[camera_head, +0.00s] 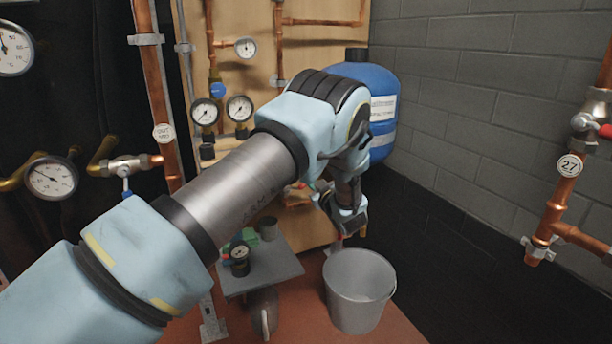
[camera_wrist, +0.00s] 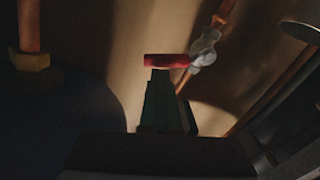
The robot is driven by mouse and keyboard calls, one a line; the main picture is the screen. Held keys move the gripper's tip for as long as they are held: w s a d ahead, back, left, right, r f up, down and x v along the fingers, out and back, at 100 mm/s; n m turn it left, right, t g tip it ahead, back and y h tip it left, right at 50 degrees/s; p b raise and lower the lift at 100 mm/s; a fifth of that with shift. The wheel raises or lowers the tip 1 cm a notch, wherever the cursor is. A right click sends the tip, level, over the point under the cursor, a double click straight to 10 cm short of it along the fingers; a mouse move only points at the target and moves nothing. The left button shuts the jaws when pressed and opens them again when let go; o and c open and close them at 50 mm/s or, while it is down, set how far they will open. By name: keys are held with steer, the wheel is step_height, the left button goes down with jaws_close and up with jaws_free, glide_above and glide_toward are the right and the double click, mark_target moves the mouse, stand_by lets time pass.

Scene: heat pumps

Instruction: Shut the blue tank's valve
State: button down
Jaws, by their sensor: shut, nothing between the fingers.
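The blue tank (camera_head: 384,85) with a white label and black cap stands at the back, partly behind my arm. A dark rounded blue surface with a pipe fitting shows at left in the wrist view (camera_wrist: 60,115) and looks like the tank. A red valve handle (camera_wrist: 167,60) sits crosswise beside a silver valve body (camera_wrist: 205,47) on a copper pipe. My gripper (camera_wrist: 160,74) is shut and empty, its fingertips right at the red handle's lower edge in that view. I cannot tell whether they touch. In the head view my arm mostly hides the valve.
A grey bucket (camera_head: 360,292) stands on the floor below my wrist. A grey shelf (camera_head: 265,268) holds small parts. Gauges (camera_head: 204,112) and copper pipes line the left and the wooden panel (camera_head: 290,55).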

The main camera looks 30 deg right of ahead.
steer(key=shift+s+d+f+m, duration=0.1)
steer(key=shift+d+f+m, duration=0.2)
steer(key=shift+f+m, duration=0.35)
steer(key=shift+d+f+m, duration=0.3)
steer(key=shift+f+m, duration=0.35)
